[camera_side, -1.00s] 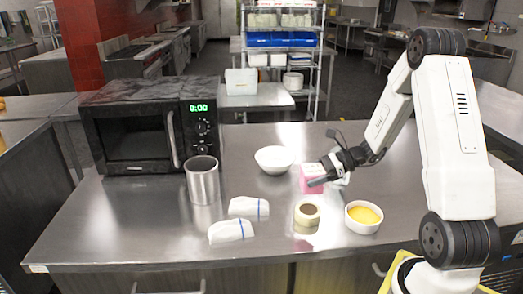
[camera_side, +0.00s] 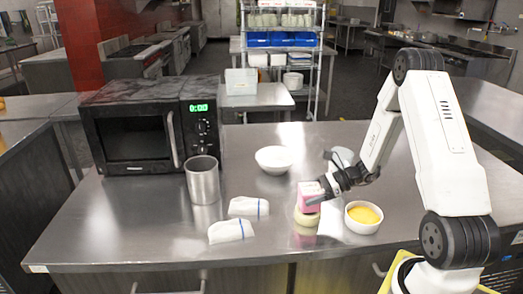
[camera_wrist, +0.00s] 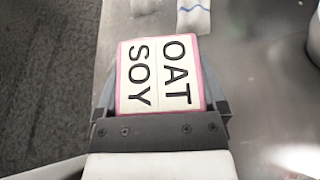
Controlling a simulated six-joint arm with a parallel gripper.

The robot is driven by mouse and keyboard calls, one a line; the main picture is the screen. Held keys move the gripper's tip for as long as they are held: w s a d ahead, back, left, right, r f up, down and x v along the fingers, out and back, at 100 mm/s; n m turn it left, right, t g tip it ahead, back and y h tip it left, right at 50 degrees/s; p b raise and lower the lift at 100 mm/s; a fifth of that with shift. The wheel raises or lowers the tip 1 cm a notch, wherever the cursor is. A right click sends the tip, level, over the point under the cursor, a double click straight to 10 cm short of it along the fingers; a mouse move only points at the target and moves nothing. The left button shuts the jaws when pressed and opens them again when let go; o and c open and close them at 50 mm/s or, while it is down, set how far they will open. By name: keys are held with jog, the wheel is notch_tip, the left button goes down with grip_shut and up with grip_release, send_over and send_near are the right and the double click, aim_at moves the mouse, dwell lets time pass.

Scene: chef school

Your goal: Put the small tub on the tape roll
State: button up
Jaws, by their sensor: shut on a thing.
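The small tub (camera_side: 308,193) is a pink box. In the wrist view its white top (camera_wrist: 160,76) reads "OAT" and "SOY". My gripper (camera_side: 321,192) is shut on it, with a finger on each side. The tape roll (camera_side: 306,217) is a cream ring standing on the steel table. The tub is directly above the roll in the side view and hides its top. I cannot tell whether the two touch. The roll is hidden in the wrist view.
A bowl of yellow food (camera_side: 362,217) stands close to the right of the roll. Two folded white cloths (camera_side: 249,207) lie to the left, with a metal cylinder (camera_side: 202,180) and a microwave (camera_side: 150,130) beyond. A white bowl (camera_side: 273,159) stands behind.

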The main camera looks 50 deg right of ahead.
jog(key=shift+f, duration=0.25)
jog(key=shift+f, duration=0.15)
jog(key=o, duration=1.1)
jog(key=shift+v, duration=3.8)
